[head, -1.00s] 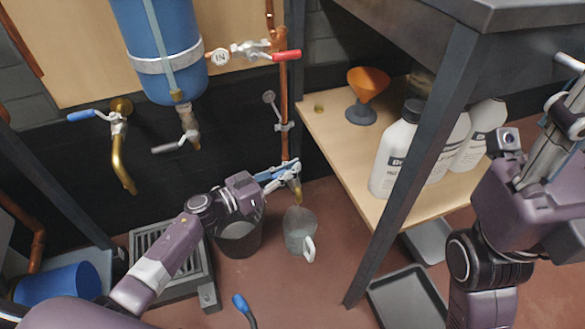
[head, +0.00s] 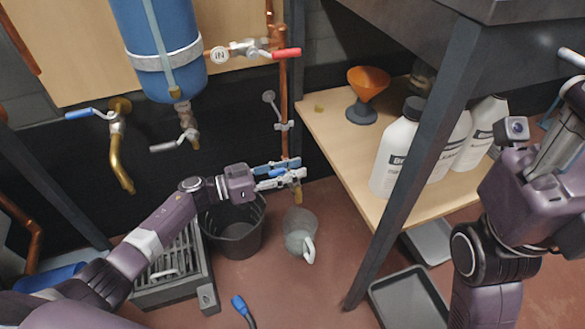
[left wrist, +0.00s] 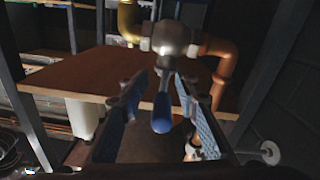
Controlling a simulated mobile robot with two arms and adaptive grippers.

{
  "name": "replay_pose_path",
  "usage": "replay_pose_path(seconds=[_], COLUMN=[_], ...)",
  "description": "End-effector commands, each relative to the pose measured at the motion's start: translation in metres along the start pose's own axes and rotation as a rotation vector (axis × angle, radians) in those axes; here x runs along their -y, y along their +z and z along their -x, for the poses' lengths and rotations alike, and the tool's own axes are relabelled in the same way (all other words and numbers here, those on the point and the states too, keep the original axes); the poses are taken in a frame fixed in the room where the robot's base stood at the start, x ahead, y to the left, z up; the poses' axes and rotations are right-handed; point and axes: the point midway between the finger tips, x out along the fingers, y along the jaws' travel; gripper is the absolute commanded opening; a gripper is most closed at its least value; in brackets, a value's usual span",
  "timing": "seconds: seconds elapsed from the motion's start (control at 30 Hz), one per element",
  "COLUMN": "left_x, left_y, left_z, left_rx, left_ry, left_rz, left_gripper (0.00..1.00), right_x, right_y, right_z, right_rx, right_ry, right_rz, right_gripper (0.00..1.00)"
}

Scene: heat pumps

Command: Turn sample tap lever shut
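The sample tap (head: 297,192) is a small brass tap at the foot of the copper pipe. In the left wrist view, its blue lever (left wrist: 162,113) points toward me from the grey tap body (left wrist: 172,38). My left gripper (head: 280,174) is at the tap with its fingers spread. In the left wrist view, its two blue-padded fingers (left wrist: 160,105) stand on either side of the lever, with gaps visible. A clear jug (head: 299,235) stands on the floor below the tap. My right gripper (head: 568,105) is at the right edge, partly cut off.
A dark bucket (head: 235,240) stands left of the jug beside a floor grate (head: 175,275). A wooden shelf (head: 335,125) on the right bears white bottles (head: 397,155) and an orange funnel (head: 369,82). A red-handled valve (head: 286,53) is higher up the pipe.

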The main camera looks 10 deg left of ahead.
Motion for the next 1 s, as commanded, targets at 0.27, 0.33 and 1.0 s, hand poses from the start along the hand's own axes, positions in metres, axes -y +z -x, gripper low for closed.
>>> replay_pose_path(seconds=[0.27, 0.33, 1.0], left_x=[0.002, 0.002, 0.001], left_y=[-0.001, -0.001, 0.0], left_z=[0.003, 0.008, 0.118], left_rx=[-0.001, 0.0, 0.0], left_ry=[-0.005, -0.006, -0.003], left_rz=[-0.002, -0.002, 0.0], left_gripper=[0.29, 0.29, 0.29], right_x=[0.001, 0.001, 0.001], right_y=[-0.001, -0.001, 0.0], right_z=[0.0, 0.0, 0.0], right_rx=[0.0, 0.0, 0.0], right_ry=[-0.009, -0.008, -0.005], right_rz=[0.002, 0.001, 0.0], right_gripper=[0.4, 0.4, 0.4])
